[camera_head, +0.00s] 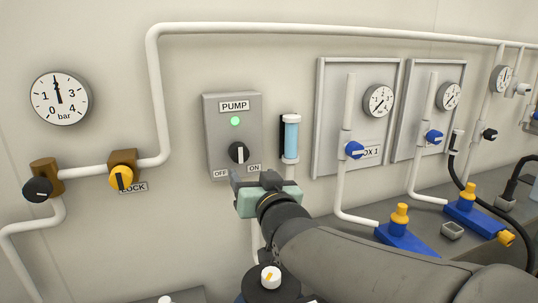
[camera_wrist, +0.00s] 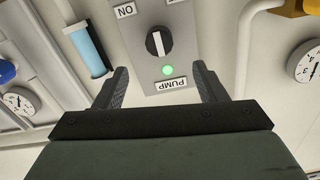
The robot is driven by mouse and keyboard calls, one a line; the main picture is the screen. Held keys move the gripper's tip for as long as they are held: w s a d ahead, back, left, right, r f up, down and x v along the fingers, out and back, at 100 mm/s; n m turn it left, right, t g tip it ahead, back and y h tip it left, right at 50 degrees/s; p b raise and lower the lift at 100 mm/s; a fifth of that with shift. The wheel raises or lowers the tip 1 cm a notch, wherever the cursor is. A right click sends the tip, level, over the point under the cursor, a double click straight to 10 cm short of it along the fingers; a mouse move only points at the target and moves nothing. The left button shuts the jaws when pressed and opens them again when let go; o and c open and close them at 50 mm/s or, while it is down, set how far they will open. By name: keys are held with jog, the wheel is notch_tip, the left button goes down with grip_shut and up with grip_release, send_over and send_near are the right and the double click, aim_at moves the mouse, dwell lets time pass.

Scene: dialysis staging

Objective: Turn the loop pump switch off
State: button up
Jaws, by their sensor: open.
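The loop pump switch is a round black knob (camera_head: 238,152) with a white pointer mark, on a grey PUMP box (camera_head: 212,110) fixed to the wall. OFF is at its lower left and ON at its lower right; the mark leans toward ON. The green lamp (camera_head: 235,121) above is lit. In the wrist view, upside down, the knob (camera_wrist: 158,42) shows beyond the fingertips, with the lamp (camera_wrist: 168,70) between them. My gripper (camera_head: 252,177) is open and empty, just below and in front of the box. Its two fingers (camera_wrist: 160,72) are apart and not touching the knob.
A blue cylinder (camera_head: 291,139) stands right of the box. A yellow LOCK valve (camera_head: 121,178) and a black-handled valve (camera_head: 38,189) sit on the white pipe at left. Framed panels with gauges (camera_head: 378,101) and a blue valve (camera_head: 354,150) are at right.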

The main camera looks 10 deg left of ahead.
aim_at(241, 156)
jog(key=p+x, duration=0.2)
jog(key=x, duration=1)
jog(key=shift+d, duration=0.1)
jog(key=shift+c, duration=0.4)
jog(key=c, duration=0.9)
